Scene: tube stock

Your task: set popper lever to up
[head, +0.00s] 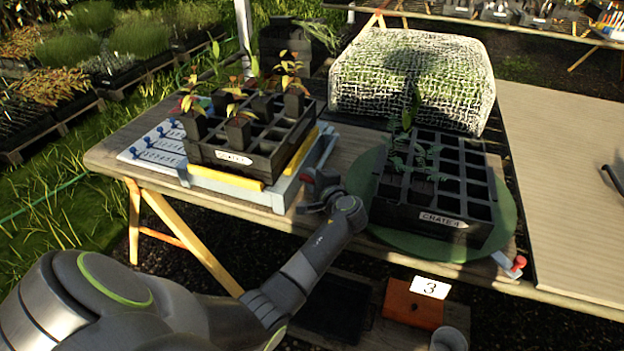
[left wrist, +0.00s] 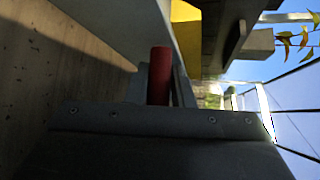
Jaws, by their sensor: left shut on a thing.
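The popper (head: 283,190) is a pale blue-grey frame with yellow bars, under a black crate on the left of the table. Its lever has a red handle (head: 307,176), partly hidden by my gripper at the popper's right front corner. In the left wrist view the red handle (left wrist: 159,75) stands up from behind the dark gripper body, beside a grey wall. My left gripper (head: 318,188) is shut on the lever. How far the lever is tilted is hard to tell. My right gripper is not in view.
The left crate (head: 232,160) holds several potted seedlings. A second crate (head: 440,220), labelled CRATE 4, stands on a green disc (head: 505,228) just right of my gripper. Another red-knobbed lever (head: 517,263) is at the table's front edge. A netted cover (head: 415,75) stands behind.

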